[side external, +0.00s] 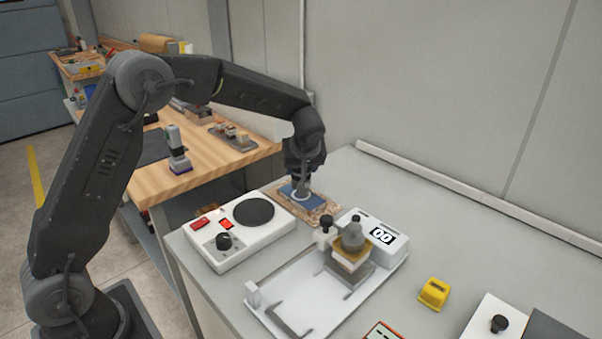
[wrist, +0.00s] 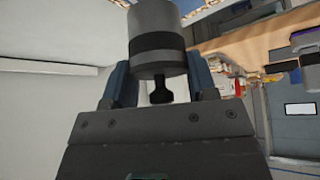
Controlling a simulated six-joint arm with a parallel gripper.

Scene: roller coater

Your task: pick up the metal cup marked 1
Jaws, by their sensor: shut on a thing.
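In the wrist view, a grey metal cylinder with a black band (wrist: 157,35) sits between the two blue-grey fingers of my gripper (wrist: 158,85), which is shut on it. It looks like the metal cup; no number 1 is readable on it. A small dark knob (wrist: 161,91) shows beyond its lower end.
A white hotplate-like device with a black disc (side external: 216,252) stands left of the board. To the right are a white machine with a display reading 00 (side external: 395,254), a grey metal part (side external: 352,238) on a yellowish block, a white tray (side external: 288,285) and a yellow block (side external: 434,292).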

